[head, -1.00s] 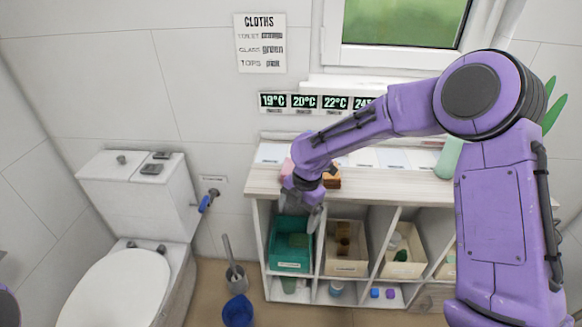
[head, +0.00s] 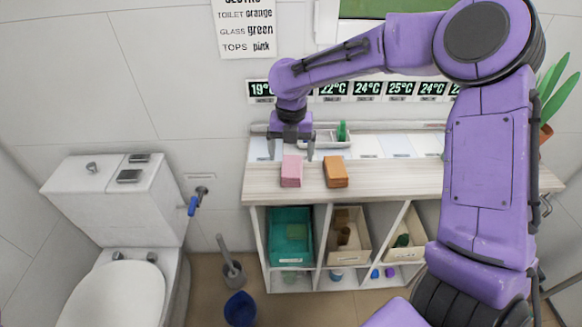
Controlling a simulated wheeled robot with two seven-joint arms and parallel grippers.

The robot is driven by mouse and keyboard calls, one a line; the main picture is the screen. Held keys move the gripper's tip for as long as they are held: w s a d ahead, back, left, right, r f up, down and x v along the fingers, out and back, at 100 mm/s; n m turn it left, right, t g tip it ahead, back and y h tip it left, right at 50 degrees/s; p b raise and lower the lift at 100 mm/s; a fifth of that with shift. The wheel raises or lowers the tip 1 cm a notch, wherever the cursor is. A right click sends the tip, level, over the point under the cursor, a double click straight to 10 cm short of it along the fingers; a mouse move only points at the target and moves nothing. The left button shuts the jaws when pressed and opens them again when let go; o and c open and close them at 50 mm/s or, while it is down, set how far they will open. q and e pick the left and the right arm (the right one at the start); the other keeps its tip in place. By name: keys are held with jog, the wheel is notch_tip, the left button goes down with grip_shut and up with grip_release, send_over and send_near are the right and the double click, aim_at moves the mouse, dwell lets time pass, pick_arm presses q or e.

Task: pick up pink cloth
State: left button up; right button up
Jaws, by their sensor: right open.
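The pink cloth (head: 291,171) is a small folded block on the wooden counter top (head: 400,178), near its left end. An orange cloth (head: 335,172) lies just to its right, with a small gap between them. My right gripper (head: 291,154) points down over the back of the counter, just behind the pink cloth as seen from here. Its two fingers are apart, with nothing visible between them. I cannot tell whether a finger touches the cloth. My left gripper is not in view.
A wall sign (head: 244,28) pairs toilet with orange, glass with green, tops with pink. A white tray with a green item (head: 342,131) stands behind the cloths. Below are a teal bin (head: 291,258) and beige bins (head: 346,257). A toilet (head: 120,230) stands left; a plant (head: 550,100) right.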

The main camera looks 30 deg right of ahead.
aim_at(292, 166)
jog(key=shift+s+f, duration=0.1)
jog(key=shift+f, duration=0.4)
jog(key=f, duration=0.3)
jog(key=f+p, duration=0.1)
jog(key=shift+w+d+f, duration=0.25)
jog(key=shift+w+f, duration=0.05)
jog(key=shift+s+f, duration=0.1)
jog(key=shift+f, duration=0.3)
jog(key=c, duration=1)
jog(key=shift+c, duration=0.2)
